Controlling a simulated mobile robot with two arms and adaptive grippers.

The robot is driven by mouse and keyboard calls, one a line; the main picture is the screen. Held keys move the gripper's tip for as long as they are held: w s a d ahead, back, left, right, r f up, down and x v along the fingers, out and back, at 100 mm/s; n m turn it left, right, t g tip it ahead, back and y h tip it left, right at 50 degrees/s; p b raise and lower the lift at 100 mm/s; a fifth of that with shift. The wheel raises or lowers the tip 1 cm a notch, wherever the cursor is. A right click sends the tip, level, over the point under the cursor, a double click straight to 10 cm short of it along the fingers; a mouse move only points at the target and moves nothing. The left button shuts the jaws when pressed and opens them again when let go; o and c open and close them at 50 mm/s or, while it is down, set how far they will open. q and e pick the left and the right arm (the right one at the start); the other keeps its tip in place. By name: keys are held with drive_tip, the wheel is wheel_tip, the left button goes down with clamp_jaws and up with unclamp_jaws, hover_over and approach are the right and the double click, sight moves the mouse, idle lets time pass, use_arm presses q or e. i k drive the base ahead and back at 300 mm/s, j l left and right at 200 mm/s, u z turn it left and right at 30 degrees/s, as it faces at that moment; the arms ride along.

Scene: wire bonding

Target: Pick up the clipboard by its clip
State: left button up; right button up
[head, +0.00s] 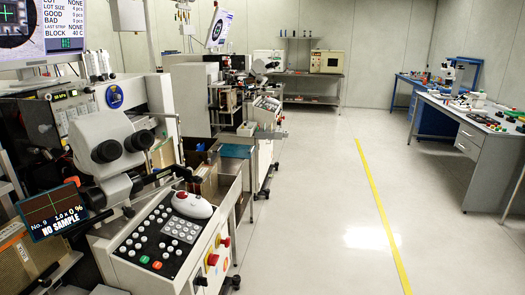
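I cannot make out a clipboard or its clip in the head view. Neither of my grippers shows in this view. On the near left stands a wire bonding machine (140,110) with a grey microscope head (104,143) and a sloped black keypad panel (160,237). A white mouse-like control (194,205) rests on the panel's upper right.
More machines (235,90) line the left wall. A small screen (52,212) juts out at the lower left. A cluttered workbench (475,120) stands at the right. The grey floor (300,220) between is clear, with a yellow line (380,205) along it.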

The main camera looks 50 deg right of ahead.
sight(228, 150)
drive_tip(key=z, duration=1.5)
drive_tip(key=i+l+z, duration=0.15)
drive_tip(key=i+l, duration=0.2)
drive_tip(key=i, duration=0.2)
drive_tip(key=i+l+z, duration=0.15)
drive_tip(key=i+l, duration=0.15)
drive_tip(key=i, duration=0.2)
drive_tip(key=i+l+z, duration=0.2)
drive_tip(key=i, duration=0.4)
drive_tip(key=i+l+z, duration=0.15)
drive_tip(key=i, duration=0.4)
drive_tip(key=i+u, duration=0.25)
drive_tip(key=i, duration=0.3)
drive_tip(key=i+l+u, duration=0.25)
drive_tip(key=i, duration=0.3)
